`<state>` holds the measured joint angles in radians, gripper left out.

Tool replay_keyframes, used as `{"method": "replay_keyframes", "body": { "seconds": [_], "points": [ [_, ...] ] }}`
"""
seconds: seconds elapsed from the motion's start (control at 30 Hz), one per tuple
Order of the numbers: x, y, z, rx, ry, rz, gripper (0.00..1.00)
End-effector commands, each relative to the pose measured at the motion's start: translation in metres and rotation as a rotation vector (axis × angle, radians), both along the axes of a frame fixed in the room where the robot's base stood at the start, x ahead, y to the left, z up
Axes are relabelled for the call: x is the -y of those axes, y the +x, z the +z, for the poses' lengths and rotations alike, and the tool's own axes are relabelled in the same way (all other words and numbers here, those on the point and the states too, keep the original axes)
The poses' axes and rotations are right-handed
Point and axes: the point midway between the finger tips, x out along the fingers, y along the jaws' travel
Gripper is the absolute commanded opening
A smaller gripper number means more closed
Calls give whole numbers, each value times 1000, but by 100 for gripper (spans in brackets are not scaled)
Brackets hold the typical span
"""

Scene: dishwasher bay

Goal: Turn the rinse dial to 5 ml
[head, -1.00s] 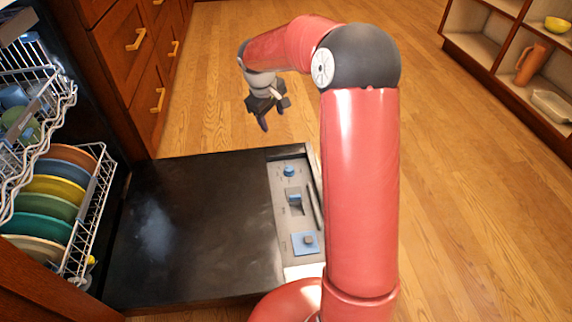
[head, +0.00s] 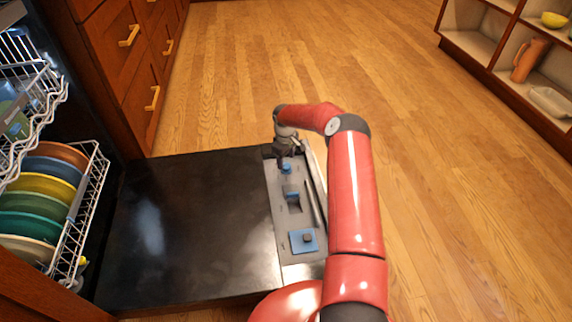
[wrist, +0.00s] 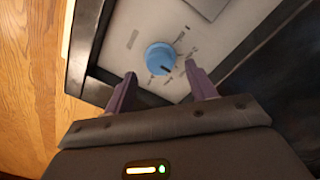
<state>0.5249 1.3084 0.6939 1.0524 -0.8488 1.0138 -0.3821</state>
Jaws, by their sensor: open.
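The rinse dial (head: 286,168) is a small blue round knob at the far end of the grey control panel (head: 273,190) on the open dishwasher door. In the wrist view the dial (wrist: 161,57) has a dark pointer line toward its lower edge, with small marks around it too blurred to read. My gripper (wrist: 160,92) is open and empty. Its two purple fingers lie either side of and just short of the dial in that view; I see no contact. In the head view my gripper (head: 283,155) is above the panel's far end, right by the dial.
A blue lever (head: 293,196) in a recess and a blue square (head: 303,240) with a dark knob share the panel. The black door (head: 190,235) lies open and clear. A rack of plates (head: 45,205) stands at left, wooden drawers (head: 125,60) behind.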

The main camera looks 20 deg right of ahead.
Motion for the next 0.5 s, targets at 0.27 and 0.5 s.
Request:
{"method": "replay_keyframes", "body": {
  "seconds": [0.27, 0.5],
  "points": [
    [1, 1, -29, 2, 1, -2, 56],
    [1, 1, -31, 2, 0, -2, 56]
  ]
}}
